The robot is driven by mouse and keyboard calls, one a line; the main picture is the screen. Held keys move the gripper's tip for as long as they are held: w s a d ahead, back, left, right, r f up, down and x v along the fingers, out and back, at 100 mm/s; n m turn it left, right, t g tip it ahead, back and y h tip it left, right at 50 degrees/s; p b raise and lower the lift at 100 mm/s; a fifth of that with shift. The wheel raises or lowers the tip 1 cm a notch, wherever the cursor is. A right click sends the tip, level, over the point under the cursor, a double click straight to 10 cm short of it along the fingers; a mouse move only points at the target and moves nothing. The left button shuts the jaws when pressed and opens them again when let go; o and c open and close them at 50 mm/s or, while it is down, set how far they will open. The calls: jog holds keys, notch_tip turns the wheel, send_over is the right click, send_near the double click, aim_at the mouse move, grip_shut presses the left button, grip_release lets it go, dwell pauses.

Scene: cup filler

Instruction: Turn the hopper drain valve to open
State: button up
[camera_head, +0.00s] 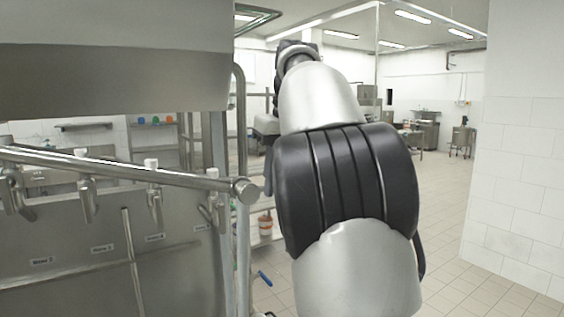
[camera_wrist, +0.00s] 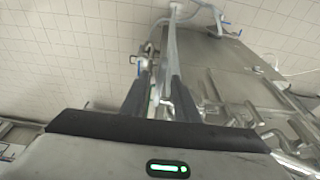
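A large stainless hopper body (camera_head: 115,75) fills the upper left of the head view. A small blue handle (camera_head: 264,278) shows low beside the machine's right edge; I cannot tell whether it is the drain valve. In the wrist view, my gripper (camera_wrist: 160,88) has its two dark fingers apart, one on each side of a metal upright (camera_wrist: 172,50) seen beyond them. A small metal fitting (camera_wrist: 140,66) shows near the left fingertip. No contact is visible. My arm hides the gripper in the head view.
A horizontal pipe (camera_head: 120,172) with several nozzles runs across the machine's front, above a labelled steel panel (camera_head: 80,245). Tiled floor (camera_head: 460,285) is clear to the right, up to a white wall (camera_head: 520,150).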

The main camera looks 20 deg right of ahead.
jog(key=shift+v, duration=3.1)
